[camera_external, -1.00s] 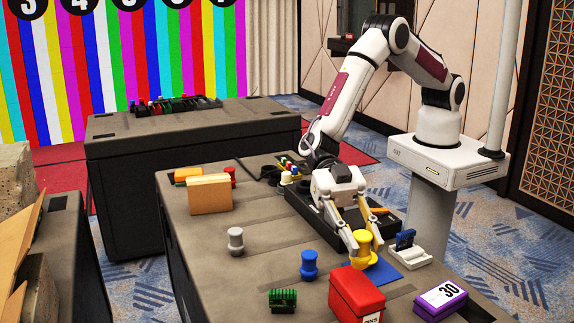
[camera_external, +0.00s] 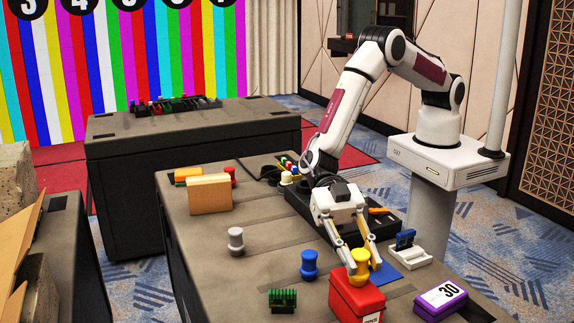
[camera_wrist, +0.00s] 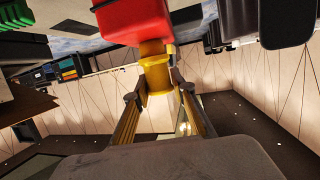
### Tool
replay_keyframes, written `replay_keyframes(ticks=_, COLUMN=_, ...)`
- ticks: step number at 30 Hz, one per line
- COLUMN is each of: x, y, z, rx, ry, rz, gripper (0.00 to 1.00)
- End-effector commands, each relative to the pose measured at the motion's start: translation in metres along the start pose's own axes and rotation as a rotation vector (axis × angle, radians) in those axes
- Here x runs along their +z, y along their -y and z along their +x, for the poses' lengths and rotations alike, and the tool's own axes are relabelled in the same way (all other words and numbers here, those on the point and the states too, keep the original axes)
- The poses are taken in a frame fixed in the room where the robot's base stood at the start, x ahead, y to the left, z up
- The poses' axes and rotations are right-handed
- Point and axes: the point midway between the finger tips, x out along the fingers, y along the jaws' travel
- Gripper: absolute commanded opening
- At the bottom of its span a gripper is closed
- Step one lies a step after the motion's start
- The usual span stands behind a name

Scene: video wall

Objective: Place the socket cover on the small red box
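The yellow spool-shaped piece, which I take to be the socket cover (camera_external: 360,265), is upright between the fingers of my gripper (camera_external: 363,266). In the wrist view the yellow piece (camera_wrist: 155,75) also sits between both fingertips (camera_wrist: 160,92), which close on its sides. The small red box (camera_external: 357,298) stands at the front of the table. The cover's lower end overlaps the back part of the box top in the external view. In the wrist view the cover's end meets the red box (camera_wrist: 135,18); I cannot tell whether it rests on it.
A blue spool (camera_external: 309,265) and a grey spool (camera_external: 236,240) stand to the left. A green block (camera_external: 282,300) is at front left, a purple box (camera_external: 440,298) at right. A blue mat (camera_external: 388,271) and a white holder (camera_external: 408,255) lie behind the red box.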

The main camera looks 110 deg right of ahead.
Motion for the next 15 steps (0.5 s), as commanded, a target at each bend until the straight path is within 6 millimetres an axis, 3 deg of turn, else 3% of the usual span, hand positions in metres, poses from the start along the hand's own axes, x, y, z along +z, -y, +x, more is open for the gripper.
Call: replay_keyframes(ticks=15, x=-0.0026, y=-0.0001, z=-0.0007, rx=0.000, ry=-0.001, rz=-0.001, gripper=0.41)
